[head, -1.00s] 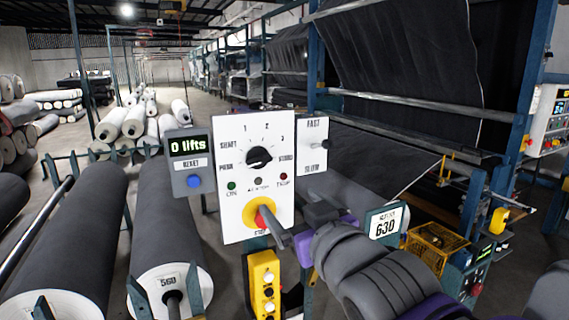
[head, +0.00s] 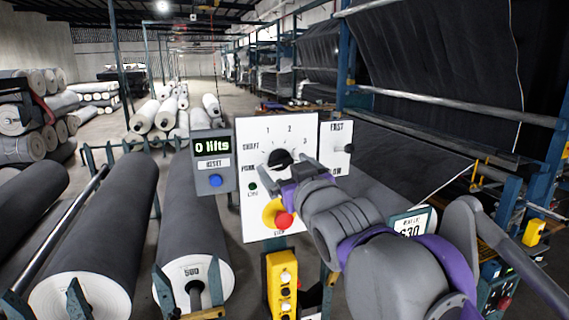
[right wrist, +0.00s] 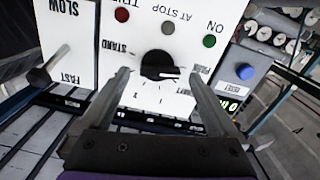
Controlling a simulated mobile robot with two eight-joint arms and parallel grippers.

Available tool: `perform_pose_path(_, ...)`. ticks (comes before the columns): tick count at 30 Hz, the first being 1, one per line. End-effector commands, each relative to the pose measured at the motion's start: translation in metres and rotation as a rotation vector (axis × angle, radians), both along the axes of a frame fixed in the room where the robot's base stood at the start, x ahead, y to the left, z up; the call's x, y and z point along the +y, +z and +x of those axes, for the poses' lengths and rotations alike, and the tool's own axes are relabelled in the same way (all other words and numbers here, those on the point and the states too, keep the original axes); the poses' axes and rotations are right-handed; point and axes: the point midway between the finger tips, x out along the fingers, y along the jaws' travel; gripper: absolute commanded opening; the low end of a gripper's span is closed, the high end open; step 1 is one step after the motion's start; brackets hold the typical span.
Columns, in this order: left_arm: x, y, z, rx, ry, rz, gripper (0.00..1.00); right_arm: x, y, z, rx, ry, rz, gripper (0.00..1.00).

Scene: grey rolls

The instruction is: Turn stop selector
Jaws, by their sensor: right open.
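The stop selector is a black round knob (head: 280,160) on a white control panel (head: 250,215), with numbers and words around it. It also shows in the right wrist view (right wrist: 159,66), upside down, with a pointer ridge across it. My right gripper (head: 272,180) is in front of the panel, just below the knob in the head view, and partly covers the dial. In the right wrist view its two fingers (right wrist: 160,85) are apart, one on each side of the knob. I cannot tell whether they touch the panel. My left gripper is not in view.
A red stop button (head: 284,220) on a yellow disc sits low on the panel. A counter box (head: 213,160) reads "0 lifts" at left. A fast-slow lever (right wrist: 40,76) is beside the panel.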

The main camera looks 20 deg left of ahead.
Motion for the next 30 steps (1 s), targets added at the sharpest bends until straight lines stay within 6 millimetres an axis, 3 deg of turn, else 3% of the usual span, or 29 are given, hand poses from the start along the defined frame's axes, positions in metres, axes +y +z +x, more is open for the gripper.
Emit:
perform_pose_path(11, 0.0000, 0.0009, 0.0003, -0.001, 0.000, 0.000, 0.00, 0.0037, -0.0008, 0.0054, 0.000, 0.000, 0.000, 0.95)
perform_pose_path(25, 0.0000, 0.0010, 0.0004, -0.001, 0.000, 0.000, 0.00, 0.0035, -0.0006, 0.0052, 0.000, 0.000, 0.000, 0.10)
perform_pose_path(30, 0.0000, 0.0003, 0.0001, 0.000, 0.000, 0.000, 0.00, 0.0035, -0.0007, 0.0052, 0.004, 0.000, 0.006, 0.09)
